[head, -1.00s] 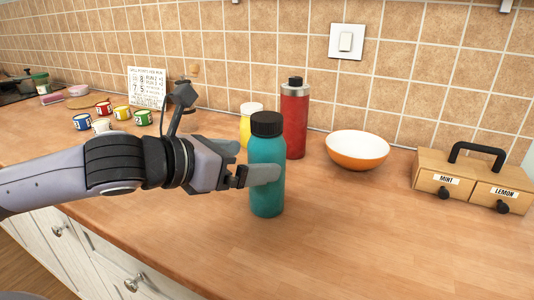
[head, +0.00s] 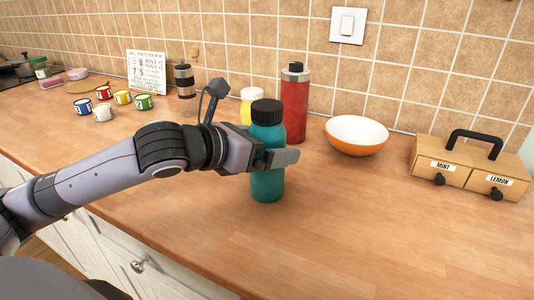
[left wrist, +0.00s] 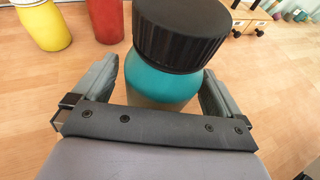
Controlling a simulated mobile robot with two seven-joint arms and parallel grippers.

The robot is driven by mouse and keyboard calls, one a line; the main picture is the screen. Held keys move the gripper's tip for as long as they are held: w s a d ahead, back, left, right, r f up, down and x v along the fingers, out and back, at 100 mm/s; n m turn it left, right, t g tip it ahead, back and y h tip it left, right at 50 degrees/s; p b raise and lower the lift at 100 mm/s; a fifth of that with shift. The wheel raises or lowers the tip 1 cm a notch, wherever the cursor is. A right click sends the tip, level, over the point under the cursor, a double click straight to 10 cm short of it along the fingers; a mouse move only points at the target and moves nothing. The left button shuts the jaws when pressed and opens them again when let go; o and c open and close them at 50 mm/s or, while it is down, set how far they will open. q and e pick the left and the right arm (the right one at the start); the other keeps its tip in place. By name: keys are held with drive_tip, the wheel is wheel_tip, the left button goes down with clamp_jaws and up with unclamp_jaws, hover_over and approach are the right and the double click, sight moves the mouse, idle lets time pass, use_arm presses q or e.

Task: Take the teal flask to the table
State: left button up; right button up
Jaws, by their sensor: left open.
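The teal flask (head: 267,184) with a black lid stands upright on the wooden counter (head: 330,220). My left gripper (head: 272,158) is at the flask, with one finger across its front. The flask's base is hidden in the wrist view. My right gripper is not in view.
A red flask (head: 294,105) and a yellow container (head: 251,103) stand just behind. An orange-and-white bowl (head: 356,136) and a wooden drawer box (head: 468,168) are to the right. Several small mugs (head: 103,112) stand at left. The front right counter is clear.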

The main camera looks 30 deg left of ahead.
use_arm(q)
drive_tip(key=shift+w, duration=0.1)
drive_tip(key=c, duration=1.3)
drive_tip(key=shift+r, duration=0.1)
drive_tip(key=shift+c, duration=1.1)
